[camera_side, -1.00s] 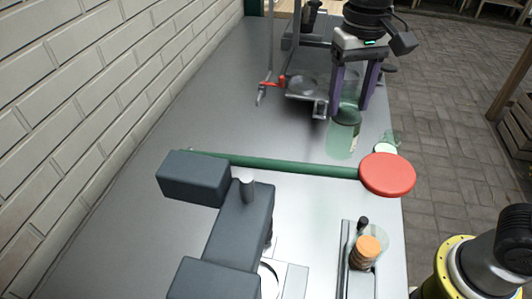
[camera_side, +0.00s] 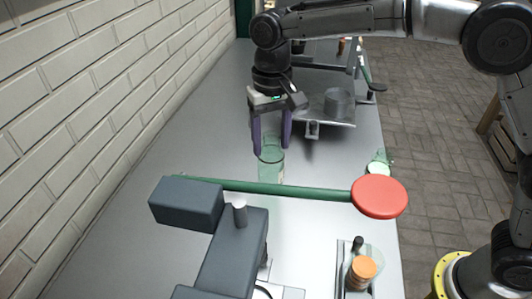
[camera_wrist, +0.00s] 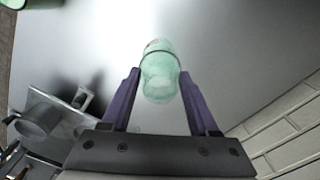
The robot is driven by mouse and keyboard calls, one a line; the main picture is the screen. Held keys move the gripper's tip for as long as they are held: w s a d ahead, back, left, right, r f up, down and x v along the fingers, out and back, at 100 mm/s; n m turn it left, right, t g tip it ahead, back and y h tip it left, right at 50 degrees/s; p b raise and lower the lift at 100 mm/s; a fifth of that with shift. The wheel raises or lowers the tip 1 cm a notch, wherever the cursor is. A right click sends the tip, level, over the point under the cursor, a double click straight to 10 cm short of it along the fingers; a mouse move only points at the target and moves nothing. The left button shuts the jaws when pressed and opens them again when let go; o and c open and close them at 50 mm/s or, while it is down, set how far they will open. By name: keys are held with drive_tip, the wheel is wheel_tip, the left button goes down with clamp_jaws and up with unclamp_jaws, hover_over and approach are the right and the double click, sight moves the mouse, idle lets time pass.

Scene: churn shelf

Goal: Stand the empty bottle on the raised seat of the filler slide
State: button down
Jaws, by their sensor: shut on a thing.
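My gripper (camera_side: 271,146) is shut on the green see-through bottle (camera_side: 270,168), its purple fingers on either side of it. The bottle looks empty and about upright, behind the green bar. In the wrist view the bottle (camera_wrist: 159,72) sits between the fingertips. I cannot tell whether its base touches the bench. The filler slide's metal plate (camera_side: 320,118) lies behind and to the right of the gripper. A short grey cylinder (camera_side: 338,103), which looks like the raised seat, stands bare on it. It also shows at the left of the wrist view (camera_wrist: 38,118).
A green bar (camera_side: 290,189) with a red disc (camera_side: 380,197) crosses in front of the bottle. Another pale green item (camera_side: 378,166) lies at the bench's right edge. The bench left of the gripper is clear.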

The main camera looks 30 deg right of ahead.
drive_tip(key=shift+w+a+f, duration=0.15)
drive_tip(key=shift+w+f, duration=0.15)
drive_tip(key=shift+f, duration=0.1)
drive_tip(key=shift+w+a+f, duration=0.1)
drive_tip(key=shift+w+f, duration=0.05)
drive_tip(key=shift+f, duration=0.75)
drive_tip(key=shift+w+f, duration=0.1)
drive_tip(key=shift+f, duration=0.95)
drive_tip(key=shift+c, duration=0.7)
unclamp_jaws()
